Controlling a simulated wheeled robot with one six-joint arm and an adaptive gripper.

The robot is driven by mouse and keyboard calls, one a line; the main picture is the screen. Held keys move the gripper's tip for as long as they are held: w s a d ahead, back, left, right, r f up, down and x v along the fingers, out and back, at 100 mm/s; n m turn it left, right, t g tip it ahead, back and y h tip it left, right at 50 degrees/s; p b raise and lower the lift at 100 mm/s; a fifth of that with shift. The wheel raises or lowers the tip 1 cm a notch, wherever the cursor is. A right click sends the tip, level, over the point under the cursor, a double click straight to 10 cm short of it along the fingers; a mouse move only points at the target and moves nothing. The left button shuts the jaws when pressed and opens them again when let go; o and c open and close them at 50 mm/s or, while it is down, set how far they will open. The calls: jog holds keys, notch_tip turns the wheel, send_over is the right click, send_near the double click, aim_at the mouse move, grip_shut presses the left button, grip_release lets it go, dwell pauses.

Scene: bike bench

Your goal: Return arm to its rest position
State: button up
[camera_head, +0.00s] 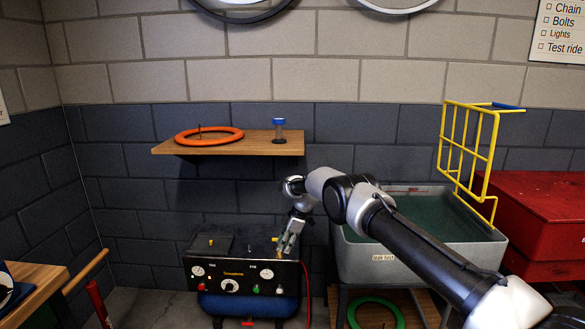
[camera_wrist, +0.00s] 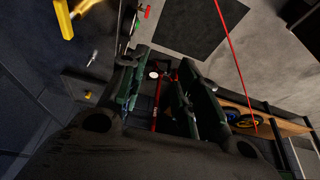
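My gripper (camera_head: 288,243) hangs pointing down at the top right of the black compressor (camera_head: 228,270), with my arm reaching in from the lower right. In the wrist view my gripper (camera_wrist: 163,72) has its two dark green fingers apart, with a clear gap between them. No held object shows in the gap; a white dial and a red strip show through it from beyond. Whether the fingers touch the compressor cannot be told.
A wooden shelf (camera_head: 240,147) above holds an orange ring (camera_head: 209,136) and a blue-topped cup (camera_head: 279,129). A grey basin (camera_head: 385,262), a yellow rack (camera_head: 466,150) and a red chest (camera_head: 545,222) stand right. A red hose (camera_head: 307,295) hangs near my gripper.

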jog(key=s+d+f+m+g+h, duration=0.2)
jog(key=s+d+f+m, duration=0.2)
jog(key=s+d+m, duration=0.3)
jog(key=s+d+r+m+h, duration=0.1)
jog(key=s+d+r+m, duration=0.1)
jog(key=s+d+r, duration=0.55)
jog(key=s+d+r+m, duration=0.3)
jog(key=d+r, duration=0.1)
jog(key=r, duration=0.7)
jog(key=s+d+r+m+h, duration=0.1)
jog(key=s+d+r+m, duration=0.1)
jog(key=s+d+r, duration=0.55)
jog(key=s+d+r+m+t, duration=0.1)
jog(key=s+d+r, duration=0.3)
jog(key=s, duration=0.5)
jog(key=s+d+r+m+t, duration=0.2)
jog(key=s+d+r, duration=0.3)
jog(key=s+r, duration=0.4)
jog(key=s+d+r+m+t, duration=0.1)
jog(key=s+d+r+t, duration=0.2)
jog(key=s+r, duration=0.3)
jog(key=shift+s+d+r+t, duration=0.35)
jog(key=shift+s+d, duration=0.4)
jog(key=shift+s, duration=1.3)
